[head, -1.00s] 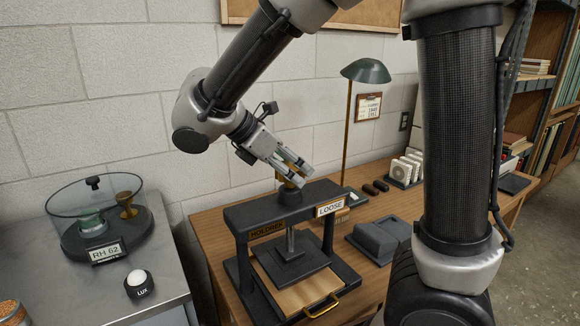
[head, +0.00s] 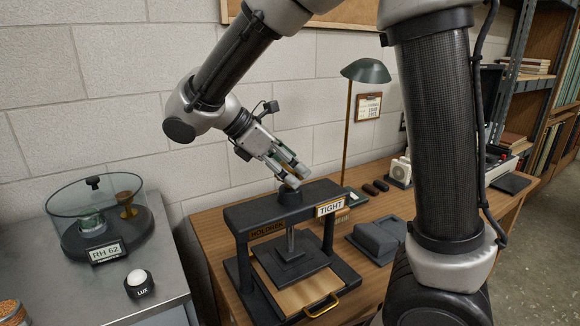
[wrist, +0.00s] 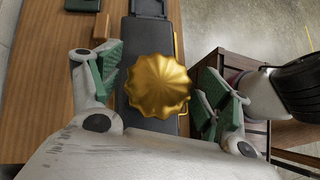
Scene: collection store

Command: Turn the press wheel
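The press wheel is a gold fluted knob (wrist: 158,85) seen from above in the wrist view. My gripper (head: 298,176) is open above the press, with one green-padded finger on each side of the wheel and gaps between pads and wheel. In the head view the fingers largely hide the wheel. The black press (head: 236,214) stands on the wooden desk, its plate (head: 290,262) under the crossbar. A sign on the crossbar (head: 330,206) reads TIGHT, and a label there (head: 268,230) reads HOLDREK.
A green lamp (head: 366,71) stands behind the press. A dark grey block (head: 376,240) lies to its right. A steel counter at left holds a glass-walled round case (head: 95,215) and a LUX meter (head: 139,284). My own arm covers the right part.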

